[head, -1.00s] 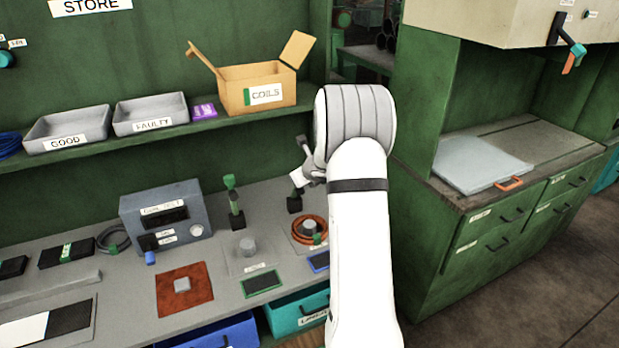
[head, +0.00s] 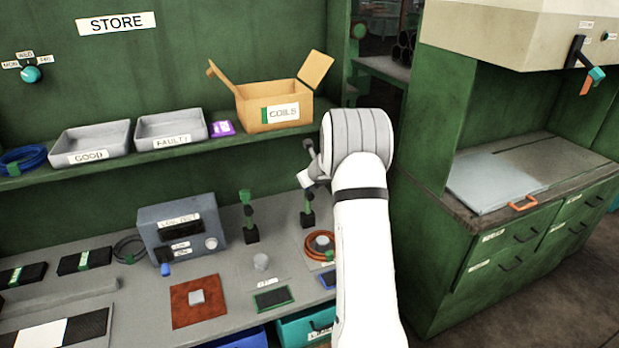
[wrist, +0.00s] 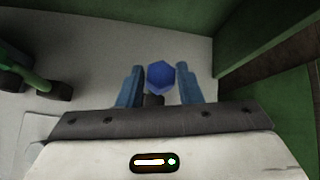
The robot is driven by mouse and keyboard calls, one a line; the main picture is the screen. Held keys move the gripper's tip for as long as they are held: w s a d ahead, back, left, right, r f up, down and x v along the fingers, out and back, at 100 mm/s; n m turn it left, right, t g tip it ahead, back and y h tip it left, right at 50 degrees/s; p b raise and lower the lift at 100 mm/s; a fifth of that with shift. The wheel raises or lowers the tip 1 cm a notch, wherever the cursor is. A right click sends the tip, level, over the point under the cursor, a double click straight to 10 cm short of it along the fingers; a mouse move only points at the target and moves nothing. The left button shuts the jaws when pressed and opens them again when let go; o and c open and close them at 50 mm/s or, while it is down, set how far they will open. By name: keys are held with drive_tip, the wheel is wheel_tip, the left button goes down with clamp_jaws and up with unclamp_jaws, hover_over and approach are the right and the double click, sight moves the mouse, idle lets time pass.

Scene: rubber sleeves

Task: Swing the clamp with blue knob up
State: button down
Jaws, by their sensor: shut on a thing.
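The clamp with the blue knob stands on the bench, its dark base (head: 307,220) below my gripper (head: 310,178) in the head view. A short green part shows just above the base; the rest of this clamp is largely hidden by my gripper. In the wrist view the blue knob (wrist: 161,75) sits between the two blue fingers of my gripper (wrist: 159,68), which is shut on it. The head view does not show the knob clearly. The clamp's exact angle is hard to tell.
A similar clamp with a green knob (head: 245,196) stands upright to the left. A shelf with a COILS box (head: 270,112) overhangs behind. A green cabinet (head: 500,250) stands right.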

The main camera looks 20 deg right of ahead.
drive_tip(key=shift+d+r, duration=0.15)
drive_tip(key=shift+r, duration=0.1)
drive_tip(key=c, duration=1.2)
unclamp_jaws()
drive_tip(key=shift+w+d+f, duration=0.1)
drive_tip(key=shift+f, duration=0.05)
drive_tip(key=shift+o, duration=0.6)
drive_tip(key=b+v, duration=0.1)
drive_tip(key=v, duration=0.7)
